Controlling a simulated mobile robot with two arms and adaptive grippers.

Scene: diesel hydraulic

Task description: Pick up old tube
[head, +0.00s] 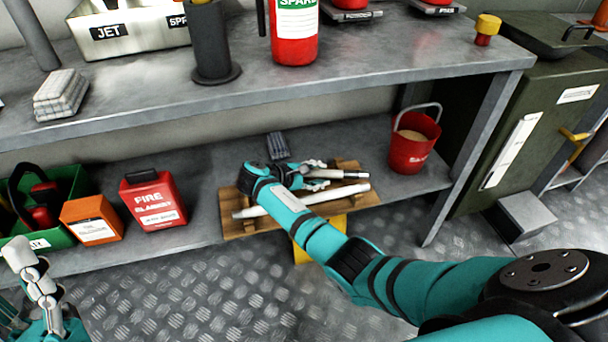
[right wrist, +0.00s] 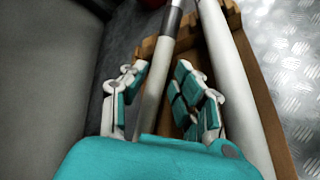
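Two tubes lie on a wooden rack (head: 232,205) on the lower shelf. The other is a thicker plain white tube (head: 345,193), seen at the right in the right wrist view (right wrist: 236,80). I cannot tell which is called old. My right gripper (head: 312,178) is low over the rack, its open fingers (right wrist: 160,92) on both sides of the grey tube with visible gaps. My left gripper (head: 35,275) is at the lower left, away from the tubes; its opening is unclear.
The upper shelf (head: 400,65) overhangs the rack. A red sand bucket (head: 413,140) stands right of it, and a red fire blanket box (head: 153,200) and orange box (head: 92,219) stand left. A dark bundle (head: 277,145) lies behind.

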